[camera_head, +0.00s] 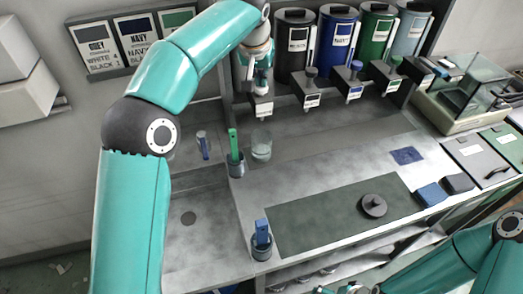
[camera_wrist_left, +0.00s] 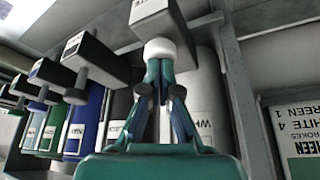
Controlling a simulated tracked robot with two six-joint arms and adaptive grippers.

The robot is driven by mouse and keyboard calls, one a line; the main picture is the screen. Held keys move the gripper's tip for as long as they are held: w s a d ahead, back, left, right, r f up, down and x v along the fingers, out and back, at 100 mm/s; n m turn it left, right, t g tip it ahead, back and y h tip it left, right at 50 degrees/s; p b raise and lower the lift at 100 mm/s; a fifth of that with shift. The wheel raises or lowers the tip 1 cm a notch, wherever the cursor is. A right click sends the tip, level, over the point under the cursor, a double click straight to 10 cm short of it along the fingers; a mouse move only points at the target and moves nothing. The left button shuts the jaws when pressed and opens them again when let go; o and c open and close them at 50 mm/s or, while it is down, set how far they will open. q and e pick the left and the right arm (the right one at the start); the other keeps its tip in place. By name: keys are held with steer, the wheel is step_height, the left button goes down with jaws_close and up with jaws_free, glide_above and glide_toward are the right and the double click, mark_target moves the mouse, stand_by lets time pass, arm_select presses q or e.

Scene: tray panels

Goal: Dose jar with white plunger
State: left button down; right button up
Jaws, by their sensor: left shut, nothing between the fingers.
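A clear glass jar (camera_head: 261,146) stands on the grey counter under the leftmost dispenser block (camera_head: 262,107). My left gripper (camera_head: 262,84) is shut and empty, pointing down above that block. In the left wrist view the shut fingertips (camera_wrist_left: 160,65) meet the white plunger (camera_wrist_left: 160,48) on the grey block (camera_wrist_left: 160,18). They look in contact, but the exact gap is hard to tell. The white canister (camera_wrist_left: 205,100) behind is partly hidden by the fingers. My right gripper (camera_head: 345,289) shows only partly at the bottom edge, its jaws unclear.
Black (camera_head: 296,48), navy (camera_head: 336,45) and green (camera_head: 376,38) canisters stand to the right with their own plungers. Green (camera_head: 233,145) and blue (camera_head: 262,235) tools stand in holders. A dark mat (camera_head: 320,215) bears a round black lid (camera_head: 373,205). A glass-sided balance (camera_head: 460,95) stands right.

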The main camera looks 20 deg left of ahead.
arm_select(q)
steer(key=shift+s+f, duration=0.1)
steer(key=shift+f, duration=0.05)
steer(key=shift+r+p, duration=1.1)
steer(key=shift+p, duration=0.2)
steer(key=shift+r, duration=1.05)
steer(key=shift+f, duration=0.15)
